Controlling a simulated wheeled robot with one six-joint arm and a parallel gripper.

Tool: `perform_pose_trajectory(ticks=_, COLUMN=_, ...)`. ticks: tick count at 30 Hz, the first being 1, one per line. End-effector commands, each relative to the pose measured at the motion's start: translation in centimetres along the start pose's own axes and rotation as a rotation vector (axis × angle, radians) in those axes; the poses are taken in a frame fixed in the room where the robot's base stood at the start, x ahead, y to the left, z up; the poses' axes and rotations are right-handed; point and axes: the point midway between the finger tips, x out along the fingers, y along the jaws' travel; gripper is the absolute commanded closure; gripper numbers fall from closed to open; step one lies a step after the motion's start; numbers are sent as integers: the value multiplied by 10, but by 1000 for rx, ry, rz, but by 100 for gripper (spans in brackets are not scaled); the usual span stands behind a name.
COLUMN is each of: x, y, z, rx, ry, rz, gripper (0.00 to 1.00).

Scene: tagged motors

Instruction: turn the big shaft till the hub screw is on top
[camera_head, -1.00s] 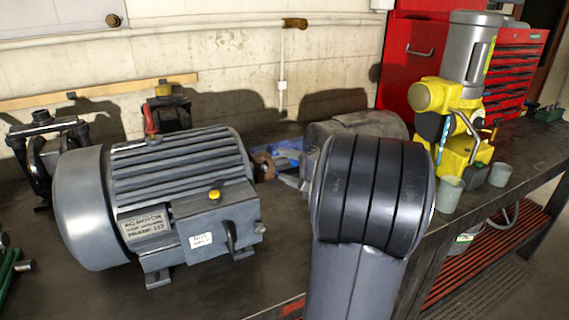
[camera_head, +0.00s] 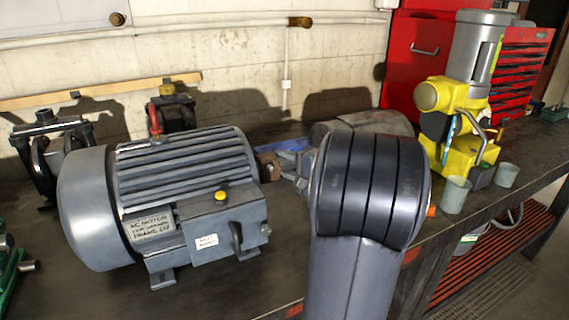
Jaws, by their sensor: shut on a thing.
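The big grey ribbed motor (camera_head: 185,195) lies on the workbench at the left, with a label plate and a yellow knob on its box. Its shaft end with a brownish hub (camera_head: 267,166) points right, towards my arm. My gripper (camera_head: 281,174) is at this shaft end, shut on it, mostly hidden behind my dark arm link. The hub screw cannot be made out, so its angle cannot be told.
A yellow and grey machine (camera_head: 460,125) stands at the right, with two grey cups (camera_head: 455,194) before it. A red tool cabinet (camera_head: 420,60) is at the back. The bench's front edge runs close by my arm.

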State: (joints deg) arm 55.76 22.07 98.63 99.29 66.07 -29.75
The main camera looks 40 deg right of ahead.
Motion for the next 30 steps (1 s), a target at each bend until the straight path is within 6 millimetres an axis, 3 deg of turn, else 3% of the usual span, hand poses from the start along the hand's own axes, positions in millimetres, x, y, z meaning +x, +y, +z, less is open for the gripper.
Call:
perform_pose_trajectory(ticks=14, x=0, y=-3, z=0, rx=25, ry=0, rz=60, gripper=88)
perform_pose_trajectory(ticks=30, x=-1, y=-5, z=0, rx=123, ry=0, rz=297, gripper=88)
